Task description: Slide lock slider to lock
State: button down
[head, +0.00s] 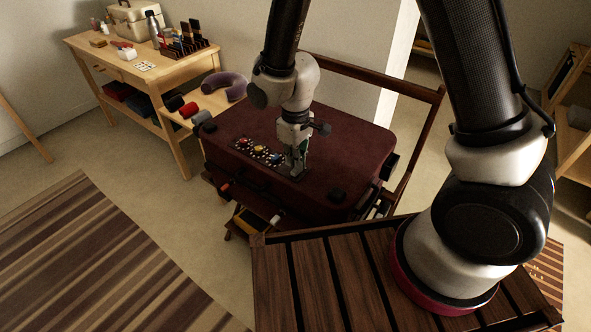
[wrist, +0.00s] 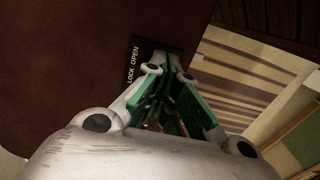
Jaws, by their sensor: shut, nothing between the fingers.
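A dark red suitcase (head: 343,145) lies on a wooden rack, and its lid fills the left of the wrist view (wrist: 60,70). A dark panel (head: 241,144) with coloured knobs and white dots sits on its lid near the front edge. In the wrist view a black plate (wrist: 134,64) reads "LOCK OPEN". My gripper (head: 297,174) points down at the right end of the panel. Its fingers are shut with nothing between them, close to the plate (wrist: 167,72). The lock slider cannot be made out; the fingers cover that area. I cannot tell if they touch it.
A wooden table (head: 118,56) at the back left holds a case, a bottle and small items. A grey-purple neck pillow (head: 226,84) lies behind the suitcase. A striped rug (head: 90,260) covers the left floor. A slatted dark wood surface (head: 310,285) is in front.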

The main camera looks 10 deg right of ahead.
aim_at(285, 169)
jog(key=shift+f, duration=0.75)
dwell(0.4)
jog(key=shift+w+a, duration=0.7)
jog(key=shift+a, duration=0.05)
jog(key=shift+w+a, duration=0.5)
jog(key=shift+w, duration=0.05)
jog(key=shift+r, duration=0.1)
notch_tip(285, 169, up, 6)
jog(key=shift+f, duration=0.1)
dwell(0.7)
